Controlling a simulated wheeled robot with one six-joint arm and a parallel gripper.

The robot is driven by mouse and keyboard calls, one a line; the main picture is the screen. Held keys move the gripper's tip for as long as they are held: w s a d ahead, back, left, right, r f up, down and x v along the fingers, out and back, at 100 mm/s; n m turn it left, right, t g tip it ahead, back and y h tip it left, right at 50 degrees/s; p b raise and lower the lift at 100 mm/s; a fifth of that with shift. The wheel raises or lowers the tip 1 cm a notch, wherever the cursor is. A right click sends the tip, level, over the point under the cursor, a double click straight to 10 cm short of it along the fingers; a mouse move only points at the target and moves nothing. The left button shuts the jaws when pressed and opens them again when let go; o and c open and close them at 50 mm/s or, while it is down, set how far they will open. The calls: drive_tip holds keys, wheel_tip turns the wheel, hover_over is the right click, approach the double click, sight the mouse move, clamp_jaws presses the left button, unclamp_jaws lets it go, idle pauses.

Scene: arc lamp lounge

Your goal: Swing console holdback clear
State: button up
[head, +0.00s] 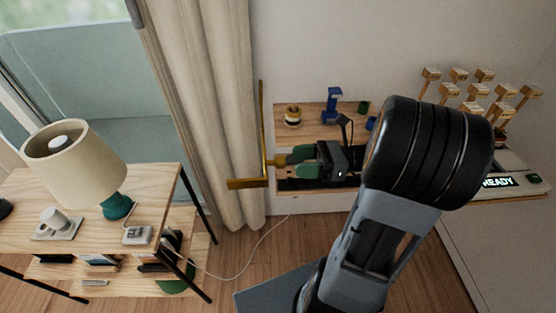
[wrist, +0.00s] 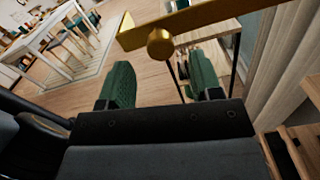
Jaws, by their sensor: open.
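The console holdback (head: 262,130) is a gold arm beside the cream curtain, with an upright rod and a flat bar at its lower end. Its round gold knob (head: 280,161) points toward my gripper (head: 286,164). My gripper is open, with green-padded fingers at the knob. In the wrist view the flat gold bar of the holdback (wrist: 200,20) crosses the top. The knob (wrist: 160,43) sits between the lines of the two fingers of my gripper (wrist: 160,64), around their tips. I cannot tell whether either pad touches it.
A wooden wall console (head: 316,117) behind my gripper holds a blue stand (head: 331,105) and a striped pot (head: 293,116). The curtain (head: 218,90) hangs left of the holdback. A side table (head: 95,240) with a lamp (head: 75,163) stands left. A cable (head: 250,258) runs over the floor.

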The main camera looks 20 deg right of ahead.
sight(278, 162)
drive_tip(key=shift+x, duration=3)
clamp_jaws()
